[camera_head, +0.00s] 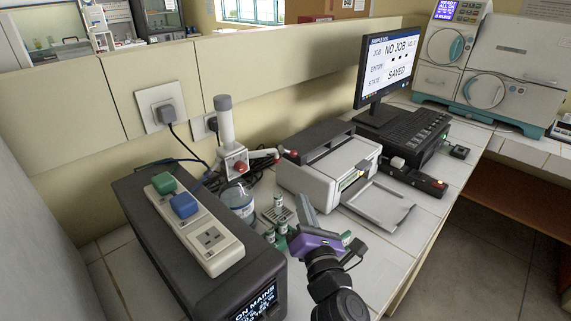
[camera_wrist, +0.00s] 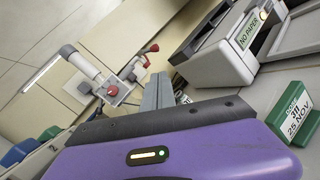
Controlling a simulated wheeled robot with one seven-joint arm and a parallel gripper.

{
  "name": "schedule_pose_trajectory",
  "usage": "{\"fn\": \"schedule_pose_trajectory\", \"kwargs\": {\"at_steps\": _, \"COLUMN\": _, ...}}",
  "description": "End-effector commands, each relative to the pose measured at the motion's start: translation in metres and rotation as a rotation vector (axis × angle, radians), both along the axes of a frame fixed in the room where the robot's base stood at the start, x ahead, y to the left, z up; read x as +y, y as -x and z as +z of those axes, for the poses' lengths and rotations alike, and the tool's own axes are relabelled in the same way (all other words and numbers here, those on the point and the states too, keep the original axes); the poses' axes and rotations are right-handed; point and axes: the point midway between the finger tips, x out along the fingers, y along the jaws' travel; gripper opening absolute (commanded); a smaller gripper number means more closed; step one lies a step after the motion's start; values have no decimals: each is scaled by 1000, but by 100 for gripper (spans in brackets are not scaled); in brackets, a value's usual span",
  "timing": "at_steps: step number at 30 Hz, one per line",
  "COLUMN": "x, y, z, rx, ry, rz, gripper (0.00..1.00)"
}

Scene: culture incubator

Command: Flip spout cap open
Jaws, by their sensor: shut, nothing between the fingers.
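A bottle-top dispenser (camera_head: 227,125) stands on the bench left of centre, with a tall white pump, a red-marked valve block and a clear bottle (camera_head: 238,197) below. Its spout reaches right and ends in small red parts (camera_head: 291,154), probably the cap; whether it is open is too small to tell. In the wrist view the dispenser (camera_wrist: 90,68) appears tilted, with the red spout end (camera_wrist: 153,48) beyond the fingertips. My gripper (camera_head: 303,201), purple-bodied with grey fingers, is shut and empty, in front of the spout and apart from it. Its fingers (camera_wrist: 157,82) also show in the wrist view.
A black power unit with a socket strip (camera_head: 208,240) stands at left. Small green-capped vials (camera_head: 281,222) stand near my gripper. A printer (camera_head: 325,165) with an output tray (camera_head: 378,203) is at right, then a monitor (camera_head: 388,70). A green date block (camera_wrist: 292,112) lies close by.

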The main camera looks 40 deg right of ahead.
Motion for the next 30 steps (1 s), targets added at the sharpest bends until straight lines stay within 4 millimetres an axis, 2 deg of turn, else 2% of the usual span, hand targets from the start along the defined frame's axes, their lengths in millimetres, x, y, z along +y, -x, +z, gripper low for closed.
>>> {"fn": "schedule_pose_trajectory", "kwargs": {"at_steps": 3, "x": -7, "y": -5, "z": 9, "rx": 11, "ry": 52, "rz": -27, "gripper": 0}}
{"fn": "schedule_pose_trajectory", "kwargs": {"at_steps": 17, "x": -11, "y": -11, "z": 12, "rx": 14, "ry": 60, "rz": -31, "gripper": 0}}
{"fn": "schedule_pose_trajectory", "kwargs": {"at_steps": 30, "x": -48, "y": -69, "z": 23, "rx": 13, "ry": 60, "rz": -31, "gripper": 0}}
